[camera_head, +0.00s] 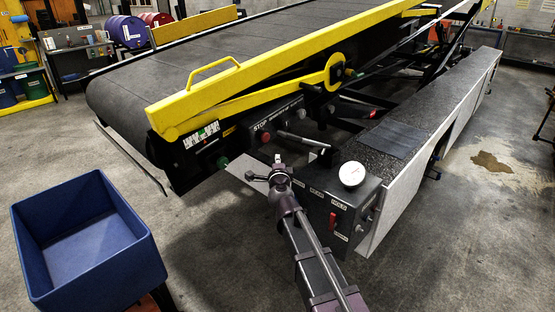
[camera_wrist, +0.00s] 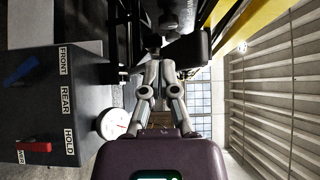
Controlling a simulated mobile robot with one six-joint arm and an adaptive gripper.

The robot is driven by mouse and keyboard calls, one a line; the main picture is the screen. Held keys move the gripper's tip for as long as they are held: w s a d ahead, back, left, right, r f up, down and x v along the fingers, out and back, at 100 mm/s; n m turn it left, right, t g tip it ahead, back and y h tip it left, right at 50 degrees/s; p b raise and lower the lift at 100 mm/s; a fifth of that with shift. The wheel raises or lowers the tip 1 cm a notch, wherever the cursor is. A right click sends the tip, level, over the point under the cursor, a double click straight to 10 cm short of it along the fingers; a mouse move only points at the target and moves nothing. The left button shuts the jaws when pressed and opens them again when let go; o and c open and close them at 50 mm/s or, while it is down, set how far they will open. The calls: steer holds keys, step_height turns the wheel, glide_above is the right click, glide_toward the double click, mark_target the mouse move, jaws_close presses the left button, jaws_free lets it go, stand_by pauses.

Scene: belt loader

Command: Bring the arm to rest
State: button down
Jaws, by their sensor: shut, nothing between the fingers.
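My gripper (camera_head: 279,162) is at the end of my arm, in front of the belt loader's near end. It looks shut and empty. In the wrist view its two grey fingers (camera_wrist: 161,58) reach up the picture with nothing seen held between them. In the head view the gripper appears just left of the grey control box (camera_head: 345,205) and below the STOP panel (camera_head: 275,124). I cannot tell the exact gap to either. The control box also shows at the left of the wrist view (camera_wrist: 40,105), with FRONT, REAR and HOLD labels and a red switch (camera_wrist: 35,147).
A white round gauge (camera_head: 352,174) tops the control box. The belt (camera_head: 200,55) and yellow rail (camera_head: 250,72) lie beyond my gripper. A blue open bin (camera_head: 150,265) stands at lower left. Bare floor (camera_head: 205,235) lies between bin and loader.

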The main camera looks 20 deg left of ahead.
stand_by(0.4)
steer(key=s+d+f+n+g+p, duration=0.1)
steer(key=s+d+f+n+g, duration=0.15)
steer(key=d+n, duration=0.4)
steer(key=s+d+f+n+g+p, duration=0.1)
steer(key=s+d+f+n+g, duration=0.2)
steer(key=d, duration=0.6)
steer(key=s+d+f+n+g, duration=0.2)
steer(key=d+f+n+g, duration=0.25)
steer(key=d, duration=0.35)
steer(key=s+d+f+g+h, duration=0.1)
steer(key=s+d+g+h, duration=0.1)
steer(key=s+d, duration=0.2)
steer(key=s+d+f+g+h+p, duration=0.1)
steer(key=s+d, duration=0.4)
steer(key=d, duration=0.6)
steer(key=s+d+f+g+h, duration=0.3)
steer(key=s+d+h, duration=0.1)
steer(key=d, duration=0.4)
steer(key=shift+s+m+g, duration=0.3)
steer(key=shift+s, duration=0.1)
